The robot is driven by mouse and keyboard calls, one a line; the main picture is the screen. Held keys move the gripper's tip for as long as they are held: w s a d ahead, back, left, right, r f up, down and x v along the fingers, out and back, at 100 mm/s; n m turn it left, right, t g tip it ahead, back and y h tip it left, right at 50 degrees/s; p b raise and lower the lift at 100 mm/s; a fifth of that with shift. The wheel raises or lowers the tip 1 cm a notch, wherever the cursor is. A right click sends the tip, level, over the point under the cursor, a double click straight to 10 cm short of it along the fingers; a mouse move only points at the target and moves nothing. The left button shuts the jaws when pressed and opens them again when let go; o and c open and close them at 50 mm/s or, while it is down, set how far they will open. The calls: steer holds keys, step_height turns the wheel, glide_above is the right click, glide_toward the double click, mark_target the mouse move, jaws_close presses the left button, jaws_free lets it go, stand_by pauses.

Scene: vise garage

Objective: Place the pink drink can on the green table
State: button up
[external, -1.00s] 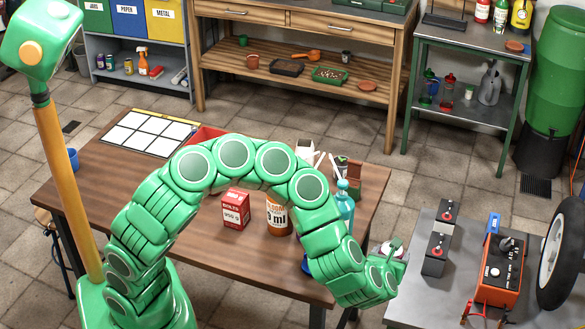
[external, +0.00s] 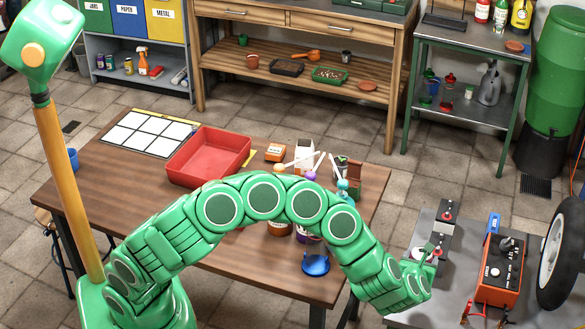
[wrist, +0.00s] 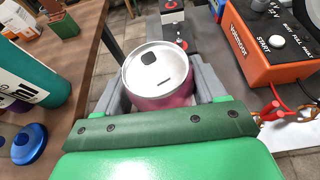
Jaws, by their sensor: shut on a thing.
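The pink drink can (wrist: 165,101) shows in the wrist view, with its silver lid facing the camera. My gripper (wrist: 162,92) is shut on it, with a grey finger on each side. In the external view my gripper (external: 425,256) is at the near left part of the grey bench, and the can is mostly hidden there. The green table (external: 466,42) is a green-framed stand with a grey top at the back right, well apart from my gripper.
The green table's top holds several bottles (external: 500,16) and a dark stand at left. A grey bench (external: 428,310) carries an orange starter box (external: 497,275), black switch boxes and a wheel. The brown table (external: 225,262) holds a red tray (external: 205,150) and bottles. Floor shows between the tables.

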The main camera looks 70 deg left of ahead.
steer(key=shift+w+d+f, duration=0.15)
steer(key=shift+w+f, duration=0.65)
steer(key=shift+f, duration=0.7)
steer(key=shift+w+d+f, duration=0.15)
steer(key=shift+w+f, duration=0.65)
steer(key=shift+f, duration=0.65)
steer(key=shift+w+d+f, duration=0.15)
steer(key=shift+w+f, duration=0.65)
steer(key=shift+f, duration=0.7)
steer(key=shift+f, duration=0.1)
steer(key=o, duration=1.3)
steer(key=v, duration=1.2)
